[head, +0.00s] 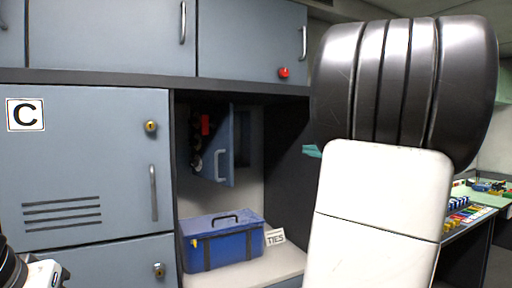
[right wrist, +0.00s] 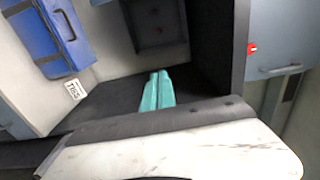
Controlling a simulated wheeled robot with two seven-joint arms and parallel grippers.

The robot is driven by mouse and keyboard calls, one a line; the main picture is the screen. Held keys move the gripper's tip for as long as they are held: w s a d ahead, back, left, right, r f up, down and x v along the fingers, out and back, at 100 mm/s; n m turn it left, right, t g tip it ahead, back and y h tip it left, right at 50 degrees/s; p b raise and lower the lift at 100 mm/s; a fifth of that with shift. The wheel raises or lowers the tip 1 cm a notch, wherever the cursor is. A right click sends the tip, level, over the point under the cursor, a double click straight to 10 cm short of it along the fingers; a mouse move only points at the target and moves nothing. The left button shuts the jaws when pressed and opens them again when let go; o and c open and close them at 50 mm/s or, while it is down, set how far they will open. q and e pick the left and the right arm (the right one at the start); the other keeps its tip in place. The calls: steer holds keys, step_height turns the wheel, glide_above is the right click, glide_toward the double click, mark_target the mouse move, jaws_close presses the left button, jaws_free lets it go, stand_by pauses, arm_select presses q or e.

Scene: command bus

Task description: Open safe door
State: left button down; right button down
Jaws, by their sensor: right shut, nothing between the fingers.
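The small blue-grey safe door (head: 218,148) with a pale handle is in the recess, above the blue toolbox, in the head view. It stands at an angle to the back wall. Dark fittings with a red part (head: 205,125) show at its left; how far it is open I cannot tell. My right gripper's teal fingers (right wrist: 157,92) are shut together and empty in the right wrist view. In the head view only a teal bit of the gripper (head: 312,151) shows past my arm, right of the door and apart from it. My left gripper is out of view.
A blue toolbox (head: 222,242) and a TIES card (head: 275,237) are on the recess shelf. Cabinet C (head: 100,190) bounds the left side and upper cupboards (head: 120,35) hang above. My right arm blocks much of the right side.

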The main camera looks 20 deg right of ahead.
mark_target(219, 143)
steer(key=w+a, duration=0.2)
steer(key=w, duration=2.7)
steer(key=shift+a, duration=0.2)
steer(key=shift+s+a+r, duration=0.1)
steer(key=shift+s+a, duration=0.25)
steer(key=shift+a, duration=2.8)
steer(key=shift+s+a+r, duration=0.1)
steer(key=shift+s+a, duration=0.25)
steer(key=shift+a, duration=2.8)
steer(key=shift+s+a+r, duration=0.1)
steer(key=shift+s+a, duration=0.25)
steer(key=shift+a, duration=2.8)
steer(key=shift+s+a, duration=0.15)
steer(key=shift+a, duration=0.85)
steer(key=shift+w+d+f, duration=0.1)
steer(key=shift+w+d, duration=0.1)
steer(key=shift+d, duration=0.75)
steer(key=shift+w+d+r, duration=0.1)
steer(key=shift+w+d, duration=0.15)
steer(key=shift+d, duration=0.75)
steer(key=shift+w+d+f, duration=0.1)
steer(key=shift+w+d, duration=0.1)
steer(key=shift+d, duration=0.75)
steer(key=shift+s, duration=0.15)
steer(key=s+d, duration=0.2)
steer(key=s, duration=2.2)
steer(key=shift+s+d+f, duration=0.2)
steer(key=shift+s+d, duration=0.15)
